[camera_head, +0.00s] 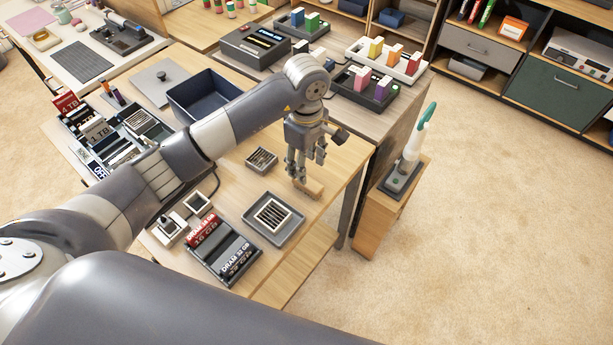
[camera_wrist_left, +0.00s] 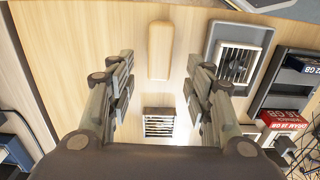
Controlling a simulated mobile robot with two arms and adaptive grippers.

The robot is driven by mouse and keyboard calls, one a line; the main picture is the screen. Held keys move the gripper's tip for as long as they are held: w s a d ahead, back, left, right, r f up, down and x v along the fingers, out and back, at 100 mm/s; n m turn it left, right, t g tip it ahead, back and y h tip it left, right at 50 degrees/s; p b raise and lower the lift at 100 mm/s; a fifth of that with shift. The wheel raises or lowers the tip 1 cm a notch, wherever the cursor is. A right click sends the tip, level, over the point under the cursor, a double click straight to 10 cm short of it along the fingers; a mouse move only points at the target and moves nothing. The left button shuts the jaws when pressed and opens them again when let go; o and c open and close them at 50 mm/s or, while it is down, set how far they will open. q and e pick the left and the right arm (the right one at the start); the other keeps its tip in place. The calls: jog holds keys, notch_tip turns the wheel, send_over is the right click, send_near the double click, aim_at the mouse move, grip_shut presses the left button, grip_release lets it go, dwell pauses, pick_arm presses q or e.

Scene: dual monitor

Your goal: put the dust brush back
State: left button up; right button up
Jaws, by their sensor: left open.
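A small, rounded wooden block, apparently the dust brush (camera_head: 308,187), lies on the wooden table near its right edge; I see no bristles. In the left wrist view the brush (camera_wrist_left: 159,50) lies lengthwise, centred between the finger lines and mostly beyond the tips. My left gripper (camera_head: 303,168) is open and empty, pointing down just above the brush; its spread fingers also show in the left wrist view (camera_wrist_left: 161,78). I cannot tell how much height separates them. My right gripper is not in view.
A small slotted holder (camera_head: 262,159) and a grey tray with a slatted insert (camera_head: 272,215) stand close by. A DRAM box (camera_head: 222,250) is at the front. A dark open bin (camera_head: 204,97) is behind my arm. A side stand (camera_head: 386,206) is at right.

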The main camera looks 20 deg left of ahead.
pick_arm(q)
jog(key=shift+r, duration=2.05)
